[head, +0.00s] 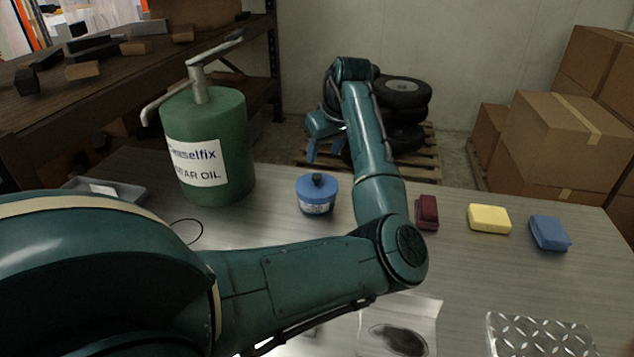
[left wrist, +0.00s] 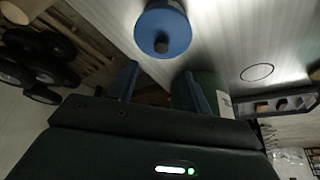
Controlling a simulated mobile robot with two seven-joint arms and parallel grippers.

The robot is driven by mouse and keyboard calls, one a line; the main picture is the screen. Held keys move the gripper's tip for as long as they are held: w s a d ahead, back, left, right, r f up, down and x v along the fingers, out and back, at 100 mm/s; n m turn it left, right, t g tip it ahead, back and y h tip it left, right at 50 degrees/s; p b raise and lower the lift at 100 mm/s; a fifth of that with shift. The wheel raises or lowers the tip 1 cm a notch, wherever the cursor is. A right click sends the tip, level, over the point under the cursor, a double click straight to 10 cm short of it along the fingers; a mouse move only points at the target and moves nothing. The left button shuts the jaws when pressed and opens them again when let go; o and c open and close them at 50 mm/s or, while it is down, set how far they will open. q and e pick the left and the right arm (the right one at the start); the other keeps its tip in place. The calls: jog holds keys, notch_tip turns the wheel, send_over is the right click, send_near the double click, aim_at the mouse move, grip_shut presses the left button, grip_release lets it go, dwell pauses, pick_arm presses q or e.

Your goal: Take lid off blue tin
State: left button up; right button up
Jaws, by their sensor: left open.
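The blue tin (head: 315,205) stands upright on the table, with a blue lid (head: 317,187) on top that has a dark round knob (head: 318,180). The lid also shows in the left wrist view (left wrist: 160,32), with its knob facing the camera. My left gripper (head: 312,158) is behind the tin in the head view, at the end of the teal arm that bends over the table. In the left wrist view its two fingers (left wrist: 160,82) are apart and empty, and the lid lies beyond them, not between them. My right gripper does not show.
A green gear oil can (head: 215,145) with a pump stands left of the tin. Dark red (head: 427,212), yellow (head: 489,219) and blue (head: 549,233) blocks lie to the right. A diamond-plate piece (head: 538,337) is at the front right. Tyres (head: 403,92) and boxes stand beyond the table.

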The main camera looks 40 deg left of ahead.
aim_at(317, 176)
pick_arm(q)
jog(key=x, duration=0.3)
jog(key=shift+d+p+x, duration=0.15)
jog(key=shift+p+x, duration=0.15)
jog(key=shift+x, duration=1.05)
jog(key=shift+d+p+x, duration=0.1)
jog(key=shift+p+x, duration=0.15)
jog(key=shift+x, duration=1.05)
jog(key=shift+s+f, duration=0.1)
jog(key=shift+c, duration=0.6)
grip_shut()
